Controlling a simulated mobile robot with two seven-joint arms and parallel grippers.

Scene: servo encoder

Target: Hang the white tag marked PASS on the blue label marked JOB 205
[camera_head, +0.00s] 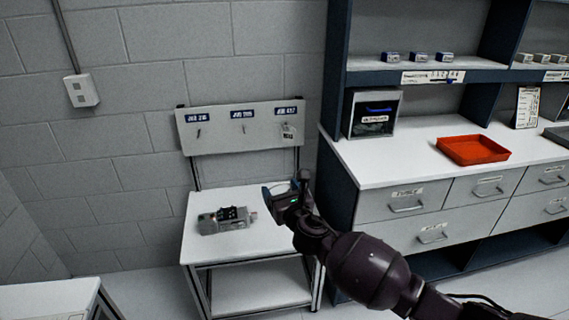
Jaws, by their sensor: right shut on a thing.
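A pale board (265,137) on a stand at the wall bears three blue labels with small pegs below them. The middle label (242,114) appears to read JOB 205, though its print is small; its peg looks bare. A white tag (289,131) hangs below the right label (286,111); its marking is too small to read. My right gripper (283,190) is below and in front of the board's right end, over the small table's right side. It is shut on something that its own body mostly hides. My left gripper is out of view.
A grey device with dark parts (224,220) lies on the small white table (245,250). At right, a white counter (410,160) holds a red tray (472,150) and an open-fronted box (373,114). The cabinet side (341,180) stands close to my right arm.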

